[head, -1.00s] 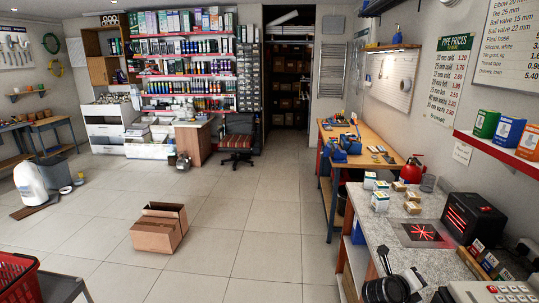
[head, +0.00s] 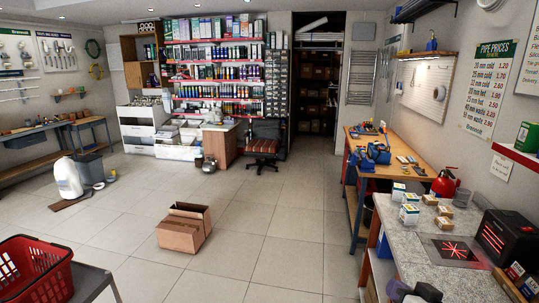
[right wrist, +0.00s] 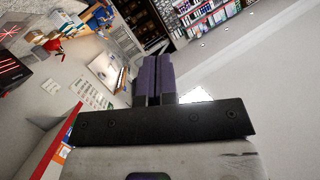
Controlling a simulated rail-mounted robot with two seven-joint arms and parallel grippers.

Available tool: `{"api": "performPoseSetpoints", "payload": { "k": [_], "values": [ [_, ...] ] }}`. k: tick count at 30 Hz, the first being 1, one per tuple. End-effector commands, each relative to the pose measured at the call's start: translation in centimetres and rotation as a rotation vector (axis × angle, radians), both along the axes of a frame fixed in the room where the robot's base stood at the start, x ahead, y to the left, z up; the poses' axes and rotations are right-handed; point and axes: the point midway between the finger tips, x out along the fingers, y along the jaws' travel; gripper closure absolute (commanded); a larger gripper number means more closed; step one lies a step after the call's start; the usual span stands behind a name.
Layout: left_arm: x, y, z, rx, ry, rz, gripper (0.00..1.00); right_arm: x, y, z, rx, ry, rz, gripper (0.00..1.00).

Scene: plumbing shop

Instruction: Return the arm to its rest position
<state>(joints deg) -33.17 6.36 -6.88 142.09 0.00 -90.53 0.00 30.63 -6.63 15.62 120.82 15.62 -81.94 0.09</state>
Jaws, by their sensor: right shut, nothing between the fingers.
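My right gripper (right wrist: 152,80) shows clearly in the right wrist view. Its two dark purple fingers lie together with nothing between them. My left arm and left gripper are not in view.
The grey counter (head: 410,238) on the right holds small boxes (head: 409,215), a red-lit scanner plate (head: 455,250) and a black box (head: 503,237). A cardboard box (head: 183,231) stands on the floor. A red basket (head: 38,270) is at lower left.

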Motion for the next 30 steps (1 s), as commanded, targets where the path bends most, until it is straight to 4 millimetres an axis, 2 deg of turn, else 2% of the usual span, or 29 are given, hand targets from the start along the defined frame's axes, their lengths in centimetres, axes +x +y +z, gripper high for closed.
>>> {"api": "performPoseSetpoints", "payload": {
  "k": [1,3,9,13,18,21,27,29,30],
  "values": [
    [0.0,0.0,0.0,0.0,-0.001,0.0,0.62,-2.8,0.3,-3.2,-0.097,0.1,-0.02,1.0],
    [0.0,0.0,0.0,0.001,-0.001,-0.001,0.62,-6.0,0.6,-6.3,-0.2,0.192,-0.04,1.0],
    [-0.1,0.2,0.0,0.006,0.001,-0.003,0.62,-14.0,2.5,-13.3,-0.386,0.323,-0.021,1.0],
    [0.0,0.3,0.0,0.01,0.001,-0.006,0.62,-19.3,4.3,-18.4,-0.439,0.435,0.073,1.0],
    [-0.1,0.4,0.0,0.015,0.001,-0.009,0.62,-25.7,5.3,-24.7,-0.474,0.617,0.168,1.0],
    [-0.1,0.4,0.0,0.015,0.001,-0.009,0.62,-28.9,5.2,-27.3,-0.483,0.704,0.199,1.0],
    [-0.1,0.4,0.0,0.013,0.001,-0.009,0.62,-34.8,4.8,-30.8,-0.484,0.852,0.237,1.0],
    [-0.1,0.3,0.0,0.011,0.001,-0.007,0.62,-36.5,4.8,-31.6,-0.48,0.894,0.248,1.0],
    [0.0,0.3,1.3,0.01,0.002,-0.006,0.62,-36.4,4.8,-30.1,-0.48,0.891,0.247,1.0]
  ]
}}
